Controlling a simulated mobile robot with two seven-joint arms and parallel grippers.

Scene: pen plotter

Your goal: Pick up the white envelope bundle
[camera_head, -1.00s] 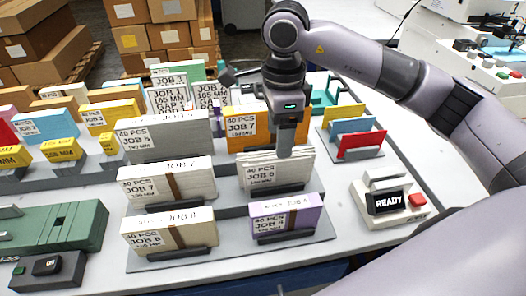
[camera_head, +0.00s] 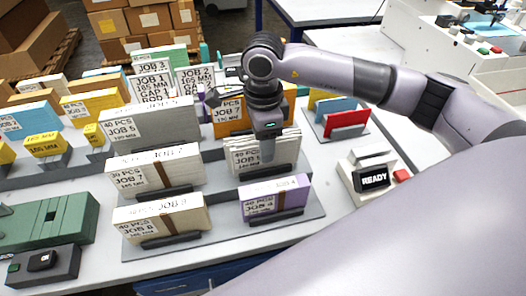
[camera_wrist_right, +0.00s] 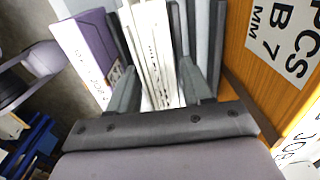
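The white envelope bundle (camera_head: 250,155) is a row of loose white envelopes standing upright in a grey rack, with a label on its left end. The gripper looks open; I cannot tell whether the fingers touch the envelopes. The bundle's far face is hidden in the head view. My left gripper is not in view.
A purple bundle (camera_head: 275,198) stands in front, and an orange JOB 7 box (camera_head: 229,115) behind. Banded cream bundles (camera_head: 155,173) stand to the left. A READY device (camera_head: 373,180) is to the right, with red and blue cards (camera_head: 345,122) behind it.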

